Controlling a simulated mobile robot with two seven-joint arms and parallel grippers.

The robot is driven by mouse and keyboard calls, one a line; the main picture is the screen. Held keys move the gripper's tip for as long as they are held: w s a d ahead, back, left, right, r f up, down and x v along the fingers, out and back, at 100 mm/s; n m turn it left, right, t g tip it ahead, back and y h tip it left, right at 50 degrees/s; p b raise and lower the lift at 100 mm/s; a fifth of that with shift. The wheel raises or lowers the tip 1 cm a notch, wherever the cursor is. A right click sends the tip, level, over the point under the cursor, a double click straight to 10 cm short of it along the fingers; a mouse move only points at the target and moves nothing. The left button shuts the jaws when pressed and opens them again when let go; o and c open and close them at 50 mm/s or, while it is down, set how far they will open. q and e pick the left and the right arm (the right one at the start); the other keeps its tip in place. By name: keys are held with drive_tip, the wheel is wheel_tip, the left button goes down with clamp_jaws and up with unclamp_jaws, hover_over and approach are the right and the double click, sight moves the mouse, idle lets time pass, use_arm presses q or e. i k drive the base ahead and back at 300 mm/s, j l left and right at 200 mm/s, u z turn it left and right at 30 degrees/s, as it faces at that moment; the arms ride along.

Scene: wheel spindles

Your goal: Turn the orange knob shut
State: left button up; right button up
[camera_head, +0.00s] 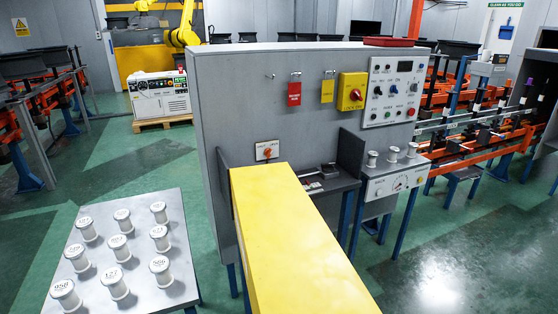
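The orange knob (267,152) is small and sits on a white plate on the front of the grey panel (235,110), just above the far end of a long yellow block. Small dark marks are printed on the plate, too small to read. The knob's exact angle is hard to tell at this size. Neither of my grippers shows in the head view, and nothing is seen touching the knob.
The long yellow block (285,235) runs from below the knob toward me. At left, a grey table (185,292) holds several white spools. A yellow box with a red knob (355,92), tags and a control panel (395,90) are higher on the panel. Green floor is open at left.

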sight(267, 152)
drive_tip(key=k+l+u, duration=0.1)
drive_tip(key=l, duration=0.35)
drive_tip(key=k+l+u, duration=0.1)
drive_tip(key=l, duration=0.35)
drive_tip(key=l+u, duration=0.15)
drive_tip(key=l, duration=0.8)
drive_tip(key=i+l, duration=0.1)
drive_tip(key=l, duration=0.2)
drive_tip(key=i+l+u, duration=0.1)
drive_tip(key=l, duration=0.25)
drive_tip(key=i+l+u, duration=0.1)
drive_tip(key=l, duration=0.2)
drive_tip(key=i+l+u, duration=0.15)
drive_tip(key=i+l, duration=0.2)
drive_tip(key=i+l+u, duration=0.1)
drive_tip(key=i+l, duration=0.25)
drive_tip(key=l, duration=0.15)
drive_tip(key=i+j+u, duration=0.1)
drive_tip(key=i, duration=0.4)
drive_tip(key=i+j+u, duration=0.1)
drive_tip(key=i, duration=0.4)
drive_tip(key=j, duration=0.1)
